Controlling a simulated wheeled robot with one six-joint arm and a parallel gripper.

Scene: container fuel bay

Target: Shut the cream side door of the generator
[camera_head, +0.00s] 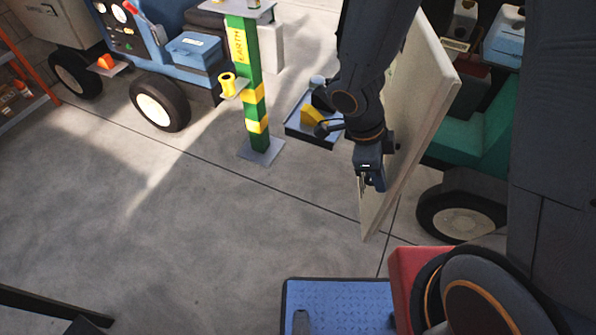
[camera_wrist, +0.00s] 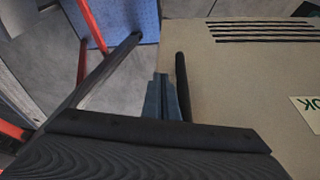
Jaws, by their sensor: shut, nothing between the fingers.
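The cream side door (camera_head: 420,110) stands open as a tall flat panel, swung out from the green generator (camera_head: 478,140) on the right. Its left face and thick right edge show in the head view. My gripper (camera_head: 369,188) is shut and empty, pointing down close by the left face of the door, near its lower part. In the wrist view the door (camera_wrist: 245,75) fills the right side, with dark vent slots and a part of a label. The shut fingertips (camera_wrist: 163,85) lie beside a dark upright bar on the door. I cannot tell whether they touch it.
A green and yellow earth post (camera_head: 257,105) stands left of the door. A dark tray (camera_head: 313,130) with a yellow item sits on the floor behind my gripper. A blue wheeled machine (camera_head: 170,60) stands at the back left.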

